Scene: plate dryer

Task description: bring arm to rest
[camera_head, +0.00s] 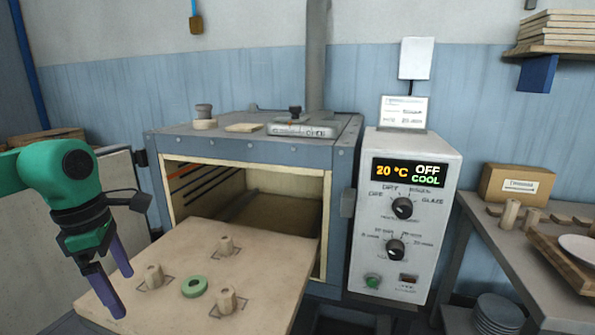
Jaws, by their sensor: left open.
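My left gripper (122,292) is at the left, over the left edge of the pale board in front of the dryer. Its two purple fingers point down and are spread apart, with nothing between them. My right gripper is not in view. The dryer (255,150) is a grey box with its front open, and its inside looks empty apart from side rails and a floor. The control box (408,220) reads 20 °C, OFF and COOL.
The pale board (190,240) holds several short posts and a green ring (194,287). A side table (545,285) at the right holds a cardboard box (516,185), more posts and a tray with a white plate (580,248). Stacked plates (497,314) stand below.

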